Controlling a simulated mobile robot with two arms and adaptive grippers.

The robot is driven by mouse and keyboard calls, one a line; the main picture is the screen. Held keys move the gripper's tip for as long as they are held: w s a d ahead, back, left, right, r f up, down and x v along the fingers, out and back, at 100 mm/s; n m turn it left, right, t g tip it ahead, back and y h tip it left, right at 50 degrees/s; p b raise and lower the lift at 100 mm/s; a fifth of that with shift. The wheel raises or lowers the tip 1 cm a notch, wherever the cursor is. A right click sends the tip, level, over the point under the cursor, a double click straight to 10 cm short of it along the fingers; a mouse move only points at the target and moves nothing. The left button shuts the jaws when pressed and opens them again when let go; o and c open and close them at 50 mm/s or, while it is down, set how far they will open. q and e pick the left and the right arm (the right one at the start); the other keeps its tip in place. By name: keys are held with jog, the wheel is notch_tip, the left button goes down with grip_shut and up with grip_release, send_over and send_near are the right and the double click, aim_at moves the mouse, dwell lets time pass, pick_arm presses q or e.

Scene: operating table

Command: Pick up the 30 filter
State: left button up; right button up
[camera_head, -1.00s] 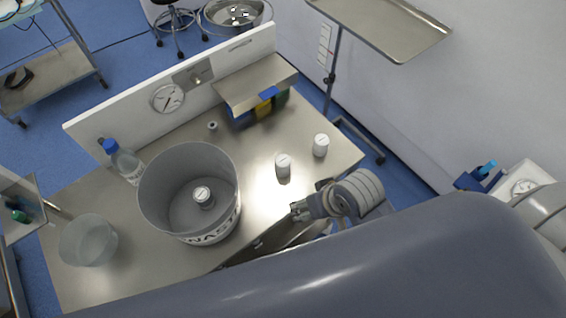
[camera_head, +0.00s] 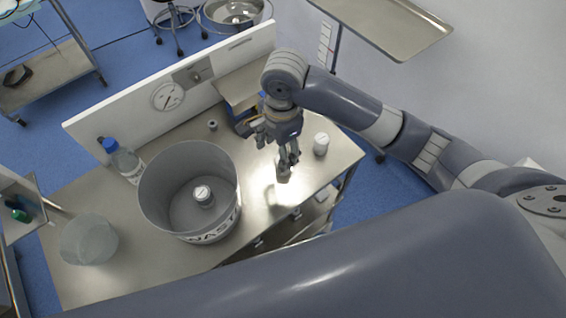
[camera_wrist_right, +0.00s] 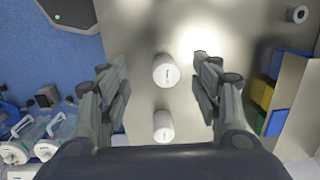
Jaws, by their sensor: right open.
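Two white capped filter canisters stand upright on the steel table; their small labels are too blurred to tell which is the 30 filter. My right gripper (camera_head: 288,160) points down over the nearer canister (camera_head: 284,176) and partly hides it in the head view. In the right wrist view, my open right gripper (camera_wrist_right: 161,72) has this canister (camera_wrist_right: 165,70) between its fingers, with a gap on each side. The other canister (camera_head: 321,144) stands to its right; the wrist view shows it lower down (camera_wrist_right: 163,126). A third white-capped canister (camera_head: 203,194) is inside the waste bin. My left gripper is out of view.
The grey waste bin (camera_head: 160,206) stands left of my right gripper. A blue-capped bottle (camera_head: 124,160) and a translucent beaker (camera_head: 88,240) are farther left. A raised steel shelf (camera_head: 236,90) with blue and yellow boxes (camera_wrist_right: 262,96) is behind the gripper.

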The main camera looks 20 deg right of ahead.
jog(key=f+m, duration=0.1)
jog(key=w+d+f, duration=0.1)
jog(key=d+f+m+h, duration=0.1)
jog(key=shift+w+d+f+m, duration=0.1)
jog(key=shift+w+f+m, duration=0.15)
jog(key=shift+f+m, duration=0.05)
jog(key=shift+w+f+p, duration=0.1)
jog(key=shift+f+p, duration=0.45)
jog(key=shift+f, duration=0.1)
jog(key=f+p, duration=0.1)
jog(key=f, duration=0.3)
jog(key=shift+w+f, duration=0.1)
jog(key=shift+w, duration=0.1)
jog(key=shift+c, duration=0.6)
jog(key=c, duration=0.9)
